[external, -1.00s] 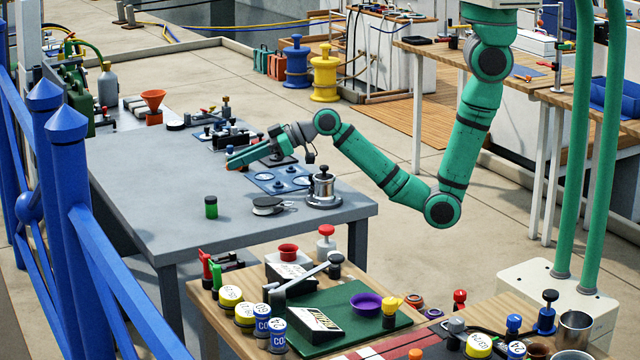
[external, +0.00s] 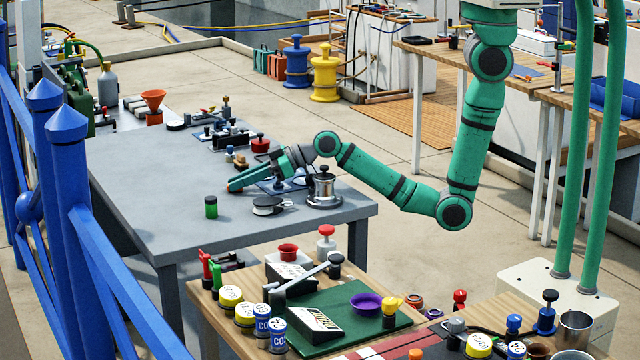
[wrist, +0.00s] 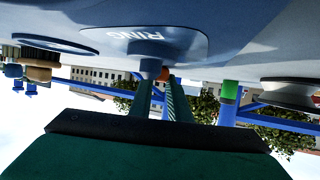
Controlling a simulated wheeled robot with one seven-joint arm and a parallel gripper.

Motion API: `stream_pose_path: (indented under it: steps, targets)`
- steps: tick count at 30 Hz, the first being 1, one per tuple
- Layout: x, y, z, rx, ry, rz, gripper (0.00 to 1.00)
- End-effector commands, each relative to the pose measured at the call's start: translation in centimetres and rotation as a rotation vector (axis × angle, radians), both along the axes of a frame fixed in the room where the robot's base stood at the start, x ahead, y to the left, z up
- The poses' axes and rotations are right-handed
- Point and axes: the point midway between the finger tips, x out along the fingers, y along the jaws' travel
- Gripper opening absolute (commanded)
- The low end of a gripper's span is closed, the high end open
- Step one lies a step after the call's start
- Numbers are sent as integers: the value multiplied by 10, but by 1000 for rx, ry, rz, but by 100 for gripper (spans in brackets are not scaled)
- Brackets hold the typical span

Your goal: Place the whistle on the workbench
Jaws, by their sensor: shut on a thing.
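The grey workbench (external: 140,190) stands at left centre in the external view. My gripper (external: 238,184) is low over its middle, reaching left. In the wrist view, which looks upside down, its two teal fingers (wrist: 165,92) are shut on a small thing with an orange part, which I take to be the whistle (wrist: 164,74). The fingers hide most of it.
A green jar (external: 211,207) stands left of a round silver-and-black thing (external: 267,207). A silver pot (external: 322,188) stands at the right edge, close to my wrist. A red pot (external: 260,145) and small fittings stand behind. The bench's left side is clear.

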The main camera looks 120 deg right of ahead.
Motion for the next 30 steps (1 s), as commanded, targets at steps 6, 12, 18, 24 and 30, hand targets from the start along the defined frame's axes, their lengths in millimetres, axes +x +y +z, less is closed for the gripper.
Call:
stream_pose_path:
  steps: [6, 12, 18, 24, 30]
  targets:
    - [-1, 0, -12, 6, 8, 0, 0]
    - [-2, 1, -17, 9, 14, 0, 21]
    - [-2, 1, -18, 11, 15, -1, 35]
    - [-2, 1, -16, 11, 15, 0, 35]
    - [-12, 5, -1, 10, 14, -1, 35]
